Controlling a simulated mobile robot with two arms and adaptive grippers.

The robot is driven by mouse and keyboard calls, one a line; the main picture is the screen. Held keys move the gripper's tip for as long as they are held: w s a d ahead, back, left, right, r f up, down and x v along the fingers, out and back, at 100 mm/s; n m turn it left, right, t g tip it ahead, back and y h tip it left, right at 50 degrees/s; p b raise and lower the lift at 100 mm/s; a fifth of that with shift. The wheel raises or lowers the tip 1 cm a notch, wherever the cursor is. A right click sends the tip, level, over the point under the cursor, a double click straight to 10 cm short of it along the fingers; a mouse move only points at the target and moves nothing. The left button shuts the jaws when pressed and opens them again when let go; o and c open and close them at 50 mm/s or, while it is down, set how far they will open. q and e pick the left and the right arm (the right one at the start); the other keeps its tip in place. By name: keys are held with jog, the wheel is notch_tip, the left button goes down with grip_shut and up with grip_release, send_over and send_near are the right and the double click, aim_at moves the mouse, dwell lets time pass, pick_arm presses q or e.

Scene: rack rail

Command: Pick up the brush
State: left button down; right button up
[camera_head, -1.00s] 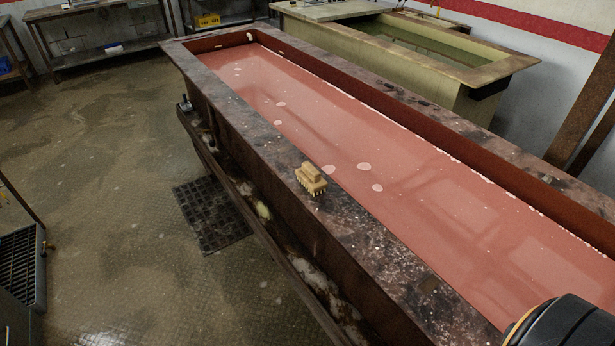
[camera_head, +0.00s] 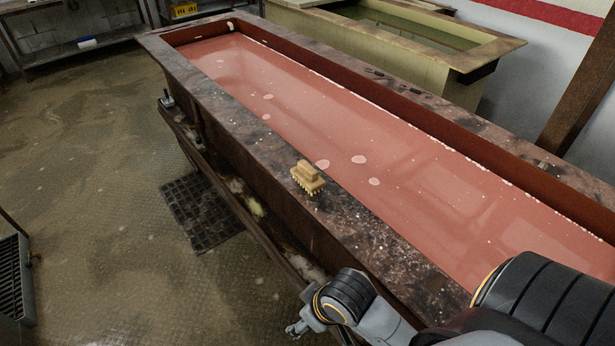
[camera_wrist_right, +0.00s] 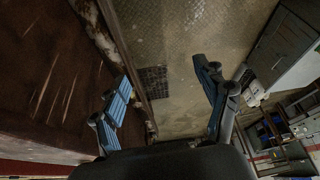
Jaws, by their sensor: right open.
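The brush (camera_head: 308,177) is a small tan block with a raised grip and stubby bristles underneath. It sits on the stained near rim of the long tank (camera_head: 345,222) in the head view. My right gripper (camera_head: 297,328) shows at the bottom of the head view, low beside the tank's outer side and well short of the brush. In the right wrist view my right gripper (camera_wrist_right: 165,95) has its two blue-padded fingers spread wide with nothing between them. The brush does not show in that view. My left gripper is not in view.
The tank holds reddish liquid (camera_head: 330,130) with pale floating spots. A ledge (camera_head: 235,190) runs along its outer side. A dark grate mat (camera_head: 200,212) lies on the open floor at left. A second, pale tank (camera_head: 440,60) stands behind.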

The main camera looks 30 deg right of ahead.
jog(key=w+a+r+n, duration=0.1)
jog(key=w+r+n, duration=0.15)
jog(key=w, duration=0.45)
jog(key=m+h, duration=0.1)
jog(key=m, duration=0.4)
send_near(309, 168)
jog(key=p+x, duration=0.1)
jog(key=x, duration=0.5)
jog(key=shift+w+a+f, duration=0.1)
jog(key=shift+w+f, duration=0.05)
jog(key=shift+w, duration=0.05)
jog(key=shift+w+f+p, duration=0.15)
jog(key=shift+f+p, duration=0.45)
jog(key=p+x, duration=0.1)
jog(key=x, duration=0.2)
jog(key=shift+f, duration=0.25)
jog(key=shift+w+f+t, duration=0.2)
jog(key=shift+f+t, duration=0.1)
jog(key=shift+f, duration=0.05)
